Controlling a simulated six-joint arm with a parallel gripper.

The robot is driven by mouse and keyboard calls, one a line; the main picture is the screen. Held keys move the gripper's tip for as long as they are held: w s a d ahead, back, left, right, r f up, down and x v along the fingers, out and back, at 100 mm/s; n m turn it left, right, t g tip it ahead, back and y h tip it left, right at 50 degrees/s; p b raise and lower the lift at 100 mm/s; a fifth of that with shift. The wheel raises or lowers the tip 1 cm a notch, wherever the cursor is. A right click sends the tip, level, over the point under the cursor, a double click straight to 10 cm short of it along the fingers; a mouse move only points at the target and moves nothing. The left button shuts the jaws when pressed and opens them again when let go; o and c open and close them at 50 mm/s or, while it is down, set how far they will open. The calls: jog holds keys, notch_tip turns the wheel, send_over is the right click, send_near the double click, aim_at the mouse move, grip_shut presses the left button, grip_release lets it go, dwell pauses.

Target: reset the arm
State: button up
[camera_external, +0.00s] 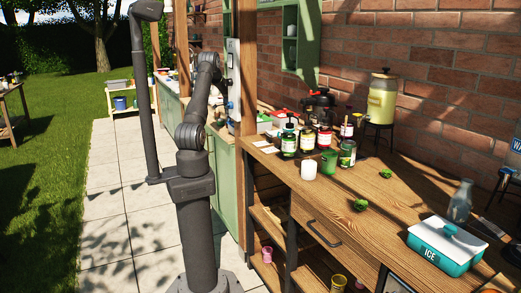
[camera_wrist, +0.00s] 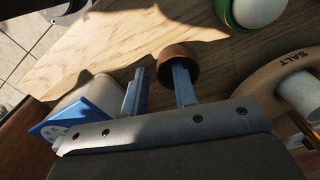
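My gripper (camera_wrist: 160,69) shows in the wrist view with its two blue-grey fingers apart and nothing visible between them. A small brown round piece (camera_wrist: 179,56) is at the tip of the right finger; I cannot tell whether they touch. In the external view my arm rises from its base on the paving and bends at the elbow toward the counter behind the wooden post. The gripper itself is too small and partly hidden there to make out.
In the wrist view, a wooden ring marked SALT (camera_wrist: 270,88), a green-rimmed round thing (camera_wrist: 229,14) and a blue-and-white thing (camera_wrist: 60,125) lie around the gripper. In the external view, jars (camera_external: 308,138), a white candle (camera_external: 309,170) and an ICE box (camera_external: 436,247) stand on the wooden counter (camera_external: 325,205).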

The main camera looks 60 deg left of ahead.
jog(key=shift+r, duration=1.8)
